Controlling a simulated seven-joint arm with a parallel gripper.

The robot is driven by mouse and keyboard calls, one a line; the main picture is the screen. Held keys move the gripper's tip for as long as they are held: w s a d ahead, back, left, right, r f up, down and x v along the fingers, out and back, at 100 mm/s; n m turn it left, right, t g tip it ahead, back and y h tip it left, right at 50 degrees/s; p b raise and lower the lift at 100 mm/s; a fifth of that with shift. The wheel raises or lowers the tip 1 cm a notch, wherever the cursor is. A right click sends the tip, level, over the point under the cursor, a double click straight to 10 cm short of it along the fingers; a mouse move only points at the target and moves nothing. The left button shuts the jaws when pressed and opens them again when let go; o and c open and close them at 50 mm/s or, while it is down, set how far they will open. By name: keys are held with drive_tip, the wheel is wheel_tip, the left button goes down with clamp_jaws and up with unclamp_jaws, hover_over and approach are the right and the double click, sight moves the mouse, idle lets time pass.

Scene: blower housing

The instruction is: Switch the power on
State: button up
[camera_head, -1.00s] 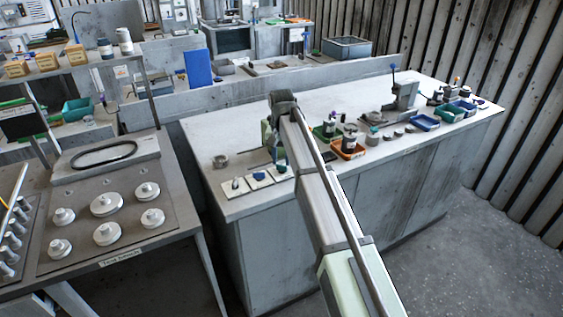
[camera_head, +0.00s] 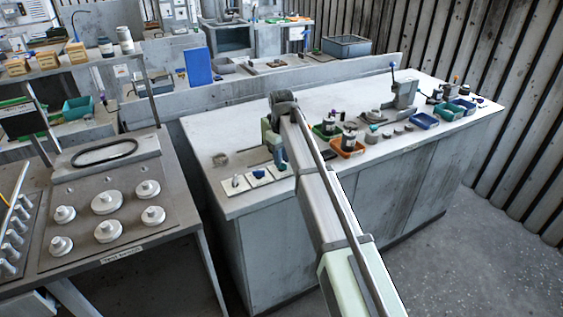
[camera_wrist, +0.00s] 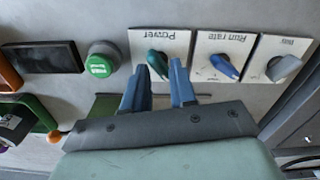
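The Power switch is a white plate (camera_wrist: 160,43) with a dark green knob (camera_wrist: 157,64) on it, its label upside down in the wrist view. My gripper (camera_wrist: 158,70) has two blue fingers, apart, with the knob showing between and just beyond their tips. I see a gap on each side of the knob, and cannot tell how far down the fingers reach. In the head view my gripper (camera_head: 281,158) is over the rightmost of three white plates at the bench's near left edge and hides that knob.
Beside it are the Run rate plate with a blue knob (camera_wrist: 224,66) and a third plate with a grey knob (camera_wrist: 284,68). A green button (camera_wrist: 101,60) and a dark display (camera_wrist: 43,57) lie on the other side. An orange tray (camera_head: 347,150) stands right of my gripper.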

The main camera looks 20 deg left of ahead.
drive_tip(key=n, duration=0.1)
drive_tip(key=f+n, duration=0.1)
drive_tip(key=n, duration=0.1)
drive_tip(key=shift+f, duration=0.1)
drive_tip(key=shift+w+a+f+n, duration=0.2)
drive_tip(key=shift+w+n, duration=0.1)
drive_tip(key=shift+n, duration=0.2)
drive_tip(key=shift+s+d+r+n, duration=0.15)
drive_tip(key=shift+r+n, duration=0.05)
drive_tip(key=shift+n, duration=0.1)
drive_tip(key=shift+f, duration=0.65)
drive_tip(key=shift+c, duration=0.5)
